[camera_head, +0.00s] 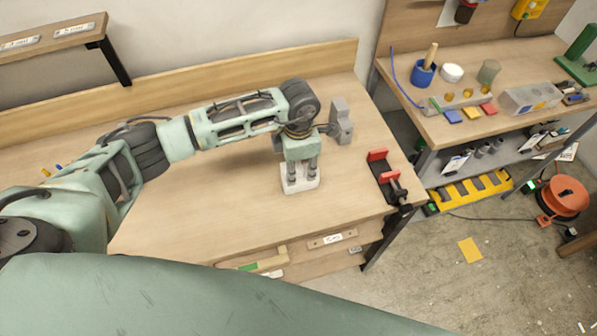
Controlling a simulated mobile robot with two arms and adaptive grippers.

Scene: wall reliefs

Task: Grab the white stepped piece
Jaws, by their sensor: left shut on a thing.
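The white stepped piece (300,187) is on the wooden workbench (225,225), near its right part. My left gripper (300,170) points down from above and is shut on this piece, with its fingers over the upper part. The fingers hide some of the piece's top. I cannot tell whether the piece still touches the bench. My right gripper is not in view.
A grey block (341,121) stands behind the gripper on the right. A red and black vise (384,175) sits at the bench's right edge. A second bench (480,125) with cups and coloured blocks is further right. The bench front is clear.

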